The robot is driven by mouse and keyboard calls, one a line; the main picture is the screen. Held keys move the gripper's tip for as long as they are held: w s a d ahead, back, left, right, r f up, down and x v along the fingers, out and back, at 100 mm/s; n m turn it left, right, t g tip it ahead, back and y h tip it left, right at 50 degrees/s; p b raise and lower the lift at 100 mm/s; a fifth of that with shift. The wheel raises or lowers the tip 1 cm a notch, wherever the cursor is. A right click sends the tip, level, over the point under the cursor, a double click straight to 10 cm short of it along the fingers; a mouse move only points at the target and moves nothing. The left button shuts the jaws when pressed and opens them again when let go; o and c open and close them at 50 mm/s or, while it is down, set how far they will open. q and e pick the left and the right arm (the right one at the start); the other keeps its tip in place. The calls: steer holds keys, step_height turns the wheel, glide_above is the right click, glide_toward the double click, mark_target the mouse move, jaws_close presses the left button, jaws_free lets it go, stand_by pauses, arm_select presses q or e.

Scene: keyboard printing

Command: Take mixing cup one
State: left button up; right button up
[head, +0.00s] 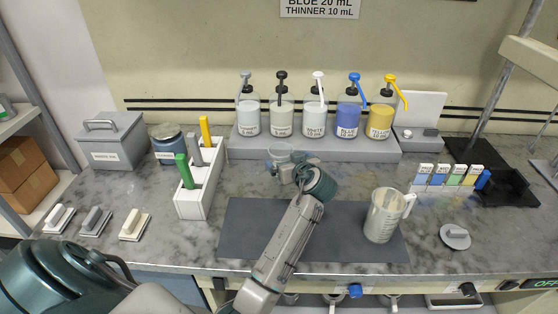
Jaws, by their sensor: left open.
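A translucent measuring cup (381,219) with a handle stands upright on the right end of the dark grey mat (240,230). My left gripper (287,170) is open at the back edge of the mat, left of and behind that cup. Small, pale grey-blue round cup-like shapes (280,152) show just beyond its fingers. My gripper partly hides them, and I cannot tell whether it touches them. No label naming a cup one is readable. My right gripper is not in view.
Several pump bottles (314,117) stand on a grey riser (300,149) at the back. A white rack (196,202) holds coloured-handled tools at left. A grey lidded box (112,147) and a blue jar (165,145) stand further left. A round lid (455,237) lies at right.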

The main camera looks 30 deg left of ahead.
mark_target(285, 157)
arm_select(q)
steer(key=x, duration=0.3)
steer(key=shift+w+a+p, duration=0.1)
steer(key=shift+a+p, duration=0.05)
steer(key=shift+p, duration=0.2)
steer(key=shift+w+a+f+p, duration=0.2)
steer(key=shift+w+a+p, duration=0.7)
steer(key=shift+p, duration=0.15)
steer(key=shift+p+x, duration=0.35)
steer(key=shift+x, duration=0.65)
steer(key=shift+w+a+f, duration=0.2)
steer(key=shift+a+f, duration=0.05)
steer(key=shift+f, duration=0.2)
steer(key=c, duration=1.2)
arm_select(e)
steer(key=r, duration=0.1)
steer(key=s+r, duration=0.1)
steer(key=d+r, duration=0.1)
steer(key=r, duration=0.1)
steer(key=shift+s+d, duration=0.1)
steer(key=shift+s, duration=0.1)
